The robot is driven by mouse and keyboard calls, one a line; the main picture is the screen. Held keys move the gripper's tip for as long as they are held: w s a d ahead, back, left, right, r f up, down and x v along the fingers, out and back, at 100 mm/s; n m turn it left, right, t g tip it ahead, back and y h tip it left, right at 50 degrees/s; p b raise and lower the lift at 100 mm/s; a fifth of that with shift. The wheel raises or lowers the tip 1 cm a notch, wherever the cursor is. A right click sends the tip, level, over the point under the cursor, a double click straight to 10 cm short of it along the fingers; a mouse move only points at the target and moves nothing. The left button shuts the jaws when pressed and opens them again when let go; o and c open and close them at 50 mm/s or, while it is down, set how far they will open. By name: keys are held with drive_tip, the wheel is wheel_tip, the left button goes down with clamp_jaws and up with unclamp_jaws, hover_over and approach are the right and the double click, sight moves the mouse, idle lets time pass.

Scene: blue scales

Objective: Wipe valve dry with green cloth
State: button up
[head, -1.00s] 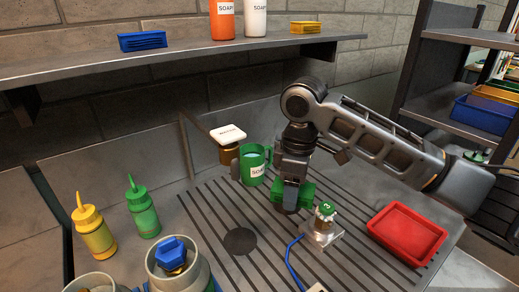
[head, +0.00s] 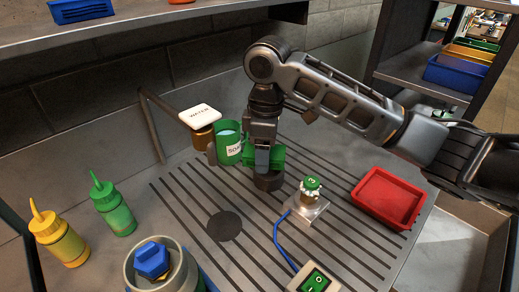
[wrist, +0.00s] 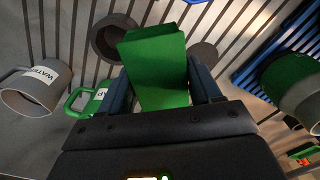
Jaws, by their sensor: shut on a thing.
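My gripper (head: 263,160) is shut on the green cloth (wrist: 155,70), a folded-looking green block in the wrist view. In the head view the cloth's green edges (head: 278,157) show on both sides of the fingers. The valve (head: 308,199) has a green top and stands upright on a small metal plate, to the right of and nearer than my gripper. The cloth is apart from it. A green-topped round thing (wrist: 290,80) at the right of the wrist view may be the valve; I cannot tell.
A dark ring (head: 268,182) lies below my gripper. A green soap mug (head: 228,146) stands just left. A red tray (head: 388,198) is at right, a switch box (head: 316,281) in front. Yellow (head: 60,240) and green (head: 112,208) bottles stand left. The slatted surface around the drain disc (head: 223,226) is clear.

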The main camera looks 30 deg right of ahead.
sight(307, 180)
drive_tip(key=s+d+f+b, duration=0.2)
drive_tip(key=s+d+f, duration=0.1)
drive_tip(key=s+d, duration=0.3)
drive_tip(key=shift+d+f, duration=0.2)
drive_tip(key=shift+d, duration=0.1)
idle(0.3)
idle(0.4)
drive_tip(key=shift+f+b, duration=0.55)
drive_tip(key=shift+f, duration=0.05)
idle(0.5)
drive_tip(key=shift+s+d+r, duration=0.1)
drive_tip(key=shift+s+d, duration=0.5)
drive_tip(key=shift+d, duration=0.1)
drive_tip(key=shift+w+a, duration=0.1)
drive_tip(key=shift+w, duration=0.05)
drive_tip(key=shift+w+a+p, duration=0.4)
drive_tip(key=shift+w+a, duration=0.05)
drive_tip(key=shift+a, duration=0.1)
